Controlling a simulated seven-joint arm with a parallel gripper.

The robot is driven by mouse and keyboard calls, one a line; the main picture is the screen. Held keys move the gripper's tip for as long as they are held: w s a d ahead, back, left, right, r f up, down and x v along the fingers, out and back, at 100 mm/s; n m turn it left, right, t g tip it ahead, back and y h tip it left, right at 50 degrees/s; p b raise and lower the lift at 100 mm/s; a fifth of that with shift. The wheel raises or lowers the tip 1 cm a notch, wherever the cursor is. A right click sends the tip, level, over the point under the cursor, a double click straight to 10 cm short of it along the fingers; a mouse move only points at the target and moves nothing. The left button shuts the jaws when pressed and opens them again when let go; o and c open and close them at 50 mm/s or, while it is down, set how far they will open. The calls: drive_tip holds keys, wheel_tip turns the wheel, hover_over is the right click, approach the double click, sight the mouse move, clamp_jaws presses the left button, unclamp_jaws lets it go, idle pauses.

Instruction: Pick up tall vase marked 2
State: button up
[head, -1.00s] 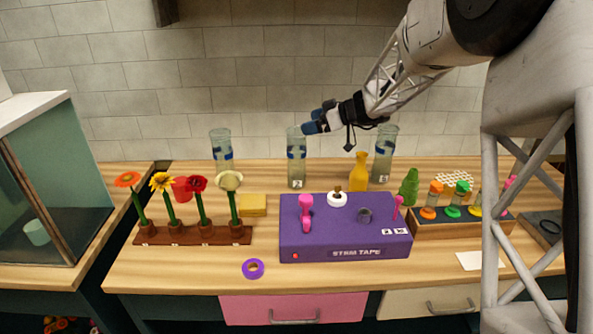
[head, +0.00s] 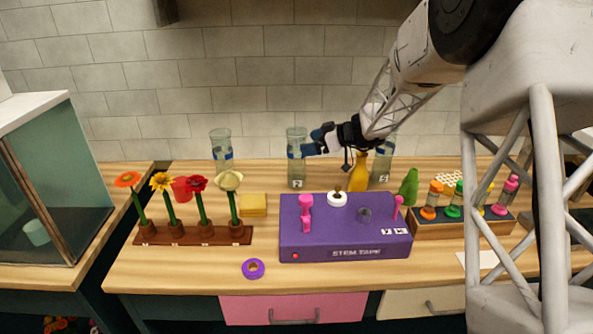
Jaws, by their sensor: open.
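Three tall clear glass vases with blue bands stand along the back of the counter. The middle vase (head: 296,172) is upright and has a small label at its base. The right vase (head: 381,172) also has a label, and my arm partly covers its top. The left vase (head: 221,146) stands behind the flowers. The digits are too small to read for certain. My gripper (head: 309,144) has blue fingers and is open. It is at the upper right side of the middle vase, level with its blue band. I cannot tell whether the fingers touch or straddle the glass.
A yellow bottle (head: 358,176) stands below my wrist, between the middle and right vases. A purple stem tape box (head: 345,240) sits in front. A flower rack (head: 190,236) is at left, and a green cone-shaped item (head: 408,187) is at right.

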sight(297, 160)
drive_tip(key=shift+a, duration=0.1)
drive_tip(key=x, duration=0.5)
idle(0.3)
drive_tip(key=shift+c, duration=0.4)
drive_tip(key=c, duration=1.7)
